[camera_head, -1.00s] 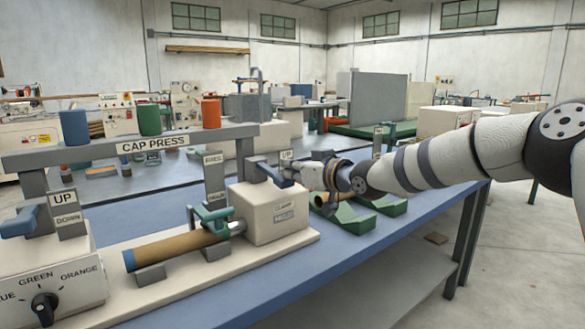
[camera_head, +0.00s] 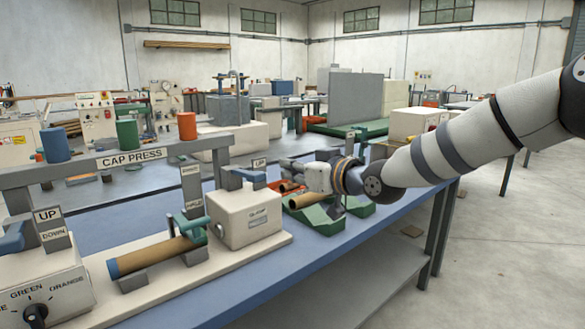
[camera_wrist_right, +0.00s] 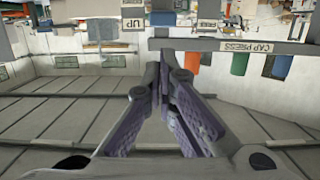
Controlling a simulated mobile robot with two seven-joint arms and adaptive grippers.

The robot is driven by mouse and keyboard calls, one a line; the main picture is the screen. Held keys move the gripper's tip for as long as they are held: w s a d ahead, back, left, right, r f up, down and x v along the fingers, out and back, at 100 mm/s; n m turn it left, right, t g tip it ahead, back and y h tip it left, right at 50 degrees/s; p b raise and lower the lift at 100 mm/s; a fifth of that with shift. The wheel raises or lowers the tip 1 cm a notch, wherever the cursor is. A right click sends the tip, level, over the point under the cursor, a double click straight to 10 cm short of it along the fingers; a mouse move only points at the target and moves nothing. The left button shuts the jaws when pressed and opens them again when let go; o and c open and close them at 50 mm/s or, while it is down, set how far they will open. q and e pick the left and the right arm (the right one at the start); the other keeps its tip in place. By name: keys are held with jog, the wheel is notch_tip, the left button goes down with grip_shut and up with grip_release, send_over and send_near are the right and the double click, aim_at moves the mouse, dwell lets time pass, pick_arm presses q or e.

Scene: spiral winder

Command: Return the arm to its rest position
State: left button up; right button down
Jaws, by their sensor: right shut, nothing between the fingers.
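My right gripper (camera_head: 287,170) reaches in from the right in the head view. Its fingers point left, above the back part of the blue bench. In the right wrist view the fingers (camera_wrist_right: 168,58) are shut at the tips with nothing between them. The cream winder box (camera_head: 243,214) stands left of the gripper and apart from it. A blue lever (camera_head: 243,174) sits on top of the box next to an UP sign. A brown tube (camera_head: 152,255) lies in front of the box under a green clamp. My left gripper is not in view.
Green cradles (camera_head: 316,219) with a brown tube lie below my right wrist. The cap press bar (camera_head: 130,157) carries blue, green and orange cylinders. A cream box with a colour dial (camera_head: 37,311) stands at the lower left. Open floor (camera_head: 500,250) lies to the right.

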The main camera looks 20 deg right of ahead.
dwell(0.6)
jog(key=s+a+f+m+g+h, duration=0.1)
jog(key=s+a+f+g, duration=0.15)
jog(key=s+f, duration=0.6)
jog(key=s+a+f+m+g, duration=0.1)
jog(key=s+f+g, duration=0.25)
jog(key=f, duration=0.95)
jog(key=s+a+f+m+g+h, duration=0.1)
jog(key=s+a+f+g, duration=0.1)
jog(key=s+f, duration=0.65)
jog(key=s+d+f+g+h, duration=0.1)
jog(key=s+f+g, duration=0.2)
jog(key=s, duration=0.7)
jog(key=s+d+f+m+g+h, duration=0.1)
jog(key=s+f, duration=0.4)
jog(key=s, duration=0.6)
jog(key=s+d+f+g+h, duration=0.1)
jog(key=s+d+f+g, duration=0.2)
jog(key=s, duration=0.8)
jog(key=shift+f+g+h, duration=0.3)
jog(key=shift+f+g, duration=0.3)
jog(key=shift+g, duration=0.3)
